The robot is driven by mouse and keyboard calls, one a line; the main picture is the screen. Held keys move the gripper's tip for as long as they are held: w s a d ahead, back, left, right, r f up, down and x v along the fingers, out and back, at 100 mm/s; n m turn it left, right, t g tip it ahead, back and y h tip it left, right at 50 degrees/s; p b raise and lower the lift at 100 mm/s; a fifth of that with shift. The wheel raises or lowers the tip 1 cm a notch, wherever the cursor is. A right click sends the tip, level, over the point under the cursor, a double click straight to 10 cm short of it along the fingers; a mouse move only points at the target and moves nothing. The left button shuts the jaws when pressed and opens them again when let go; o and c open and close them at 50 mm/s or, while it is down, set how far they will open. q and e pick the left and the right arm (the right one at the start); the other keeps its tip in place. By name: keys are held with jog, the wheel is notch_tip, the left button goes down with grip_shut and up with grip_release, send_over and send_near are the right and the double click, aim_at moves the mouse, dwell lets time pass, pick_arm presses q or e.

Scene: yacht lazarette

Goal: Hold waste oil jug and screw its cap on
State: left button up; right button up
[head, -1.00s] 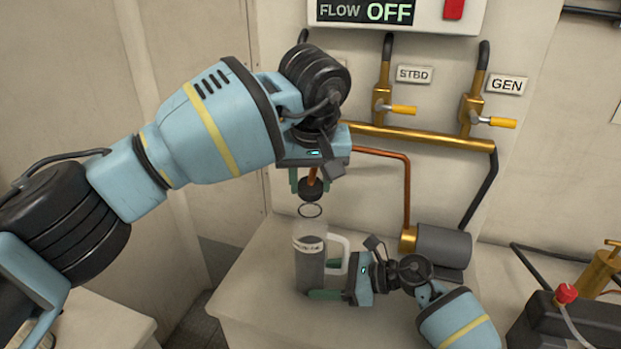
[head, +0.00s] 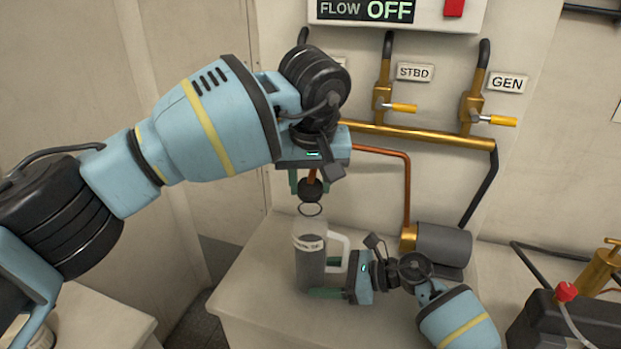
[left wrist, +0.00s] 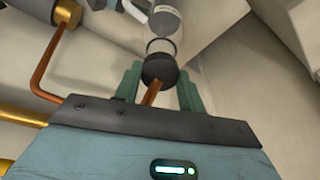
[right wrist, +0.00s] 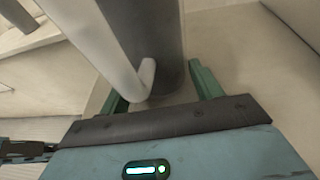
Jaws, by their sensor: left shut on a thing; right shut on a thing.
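The waste oil jug (head: 311,266) stands upright on the pale bench, grey with a light top, a label band and a white handle (head: 345,250). My right gripper (head: 326,279) is shut on the jug from the right, low on its body; the right wrist view shows the jug (right wrist: 157,35) between its fingers. My left gripper (head: 310,184) points down above the jug and is shut on the black cap (head: 311,191). A thin dark ring (head: 311,209) hangs just below the cap. In the left wrist view, the cap (left wrist: 160,69) is apart from the jug top (left wrist: 165,18).
The bench (head: 255,290) is clear to the left of the jug. A grey cylinder (head: 445,247) on a copper pipe lies behind my right gripper. Brass valves (head: 383,98) and a flow panel are on the wall. A black container with a red cap (head: 567,291) stands at right.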

pick_arm(q)
jog(key=shift+f, duration=1.1)
dwell(1.7)
jog(key=shift+r, duration=0.95)
jog(key=shift+f, duration=1.15)
dwell(1.6)
jog(key=shift+r, duration=0.15)
jog(key=shift+r, duration=0.95)
dwell(0.4)
